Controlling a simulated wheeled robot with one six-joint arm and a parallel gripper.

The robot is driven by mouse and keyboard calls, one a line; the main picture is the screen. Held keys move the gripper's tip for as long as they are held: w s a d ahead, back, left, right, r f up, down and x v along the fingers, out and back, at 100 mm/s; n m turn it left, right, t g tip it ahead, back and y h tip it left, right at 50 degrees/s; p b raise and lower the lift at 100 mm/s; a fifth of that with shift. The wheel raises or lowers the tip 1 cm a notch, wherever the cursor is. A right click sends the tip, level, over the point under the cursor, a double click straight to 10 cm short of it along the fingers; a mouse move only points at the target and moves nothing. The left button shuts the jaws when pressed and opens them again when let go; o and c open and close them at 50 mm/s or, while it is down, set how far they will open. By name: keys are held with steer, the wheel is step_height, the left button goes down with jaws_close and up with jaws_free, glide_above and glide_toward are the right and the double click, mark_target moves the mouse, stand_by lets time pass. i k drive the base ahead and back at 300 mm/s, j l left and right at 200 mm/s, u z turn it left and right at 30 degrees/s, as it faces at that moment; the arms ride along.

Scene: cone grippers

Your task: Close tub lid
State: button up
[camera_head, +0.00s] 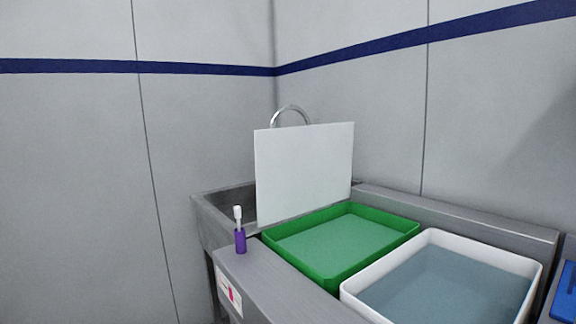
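A white flat panel, which looks like the lid (304,170), stands nearly upright. Its lower edge runs along the far left edge of a green tub (345,275). I cannot tell whether it is hinged to that tub. The green tub is open at the top and shows a pale green surface inside. A white tub (360,303) with a blue-grey surface inside stands next to it at the right, also open at the top. My gripper is not in view.
A steel sink (215,215) with a curved tap (291,112) lies behind the panel. A purple bottle with a white top (240,240) stands on the counter left of the green tub. A blue object (566,292) is at the right edge. Grey walls close the corner behind.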

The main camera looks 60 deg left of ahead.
mark_target(301, 171)
steer(key=j+z, duration=0.1)
steer(key=j, duration=0.7)
steer(key=k+j, duration=0.15)
steer(key=j, duration=0.7)
steer(key=j+z, duration=0.15)
steer(key=j, duration=0.65)
steer(key=i+j, duration=0.1)
steer(key=j, duration=0.45)
steer(key=i+j+z, duration=0.1)
steer(key=j, duration=0.45)
steer(key=i+j, duration=0.1)
steer(key=j, duration=0.5)
